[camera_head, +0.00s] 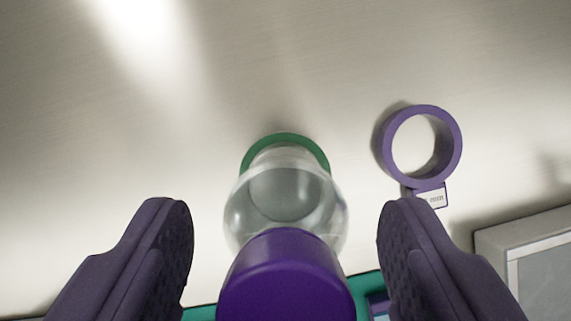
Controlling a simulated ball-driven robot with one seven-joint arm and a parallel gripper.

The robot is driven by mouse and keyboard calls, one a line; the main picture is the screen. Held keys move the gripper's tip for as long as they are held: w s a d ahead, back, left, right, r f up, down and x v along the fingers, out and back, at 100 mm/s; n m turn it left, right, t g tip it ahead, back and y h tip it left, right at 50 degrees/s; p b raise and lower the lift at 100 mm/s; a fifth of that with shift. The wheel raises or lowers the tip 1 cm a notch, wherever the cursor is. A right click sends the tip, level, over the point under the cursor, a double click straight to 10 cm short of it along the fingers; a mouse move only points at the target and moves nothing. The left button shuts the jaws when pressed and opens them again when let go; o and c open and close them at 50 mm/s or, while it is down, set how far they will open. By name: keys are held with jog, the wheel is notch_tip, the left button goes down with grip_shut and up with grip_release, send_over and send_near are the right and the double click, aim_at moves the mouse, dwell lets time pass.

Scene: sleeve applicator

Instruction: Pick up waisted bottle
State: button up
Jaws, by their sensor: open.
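The waisted bottle (287,215) is clear, with a purple cap (286,281) toward the camera. Its far end meets a green ring (287,141) at the metal surface. My gripper (285,222) is open, with one dark finger on each side of the bottle. Gaps show between the fingers and the bottle in this view, so neither appears to touch it. The lower part of the cap is cut off by the bottom of the picture.
A purple ring (450,145) with a small white label tab (433,198) is right of the bottle, near the right finger. A grey box (510,240) stands at the lower right. A teal edge (365,285) shows behind the cap. The brushed metal surface (100,130) is clear at left.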

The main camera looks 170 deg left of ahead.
jog(key=shift+s+r, duration=0.1)
jog(key=shift+r, duration=0.05)
jog(key=shift+c, duration=0.4)
grip_shut()
jog(key=shift+r, duration=0.1)
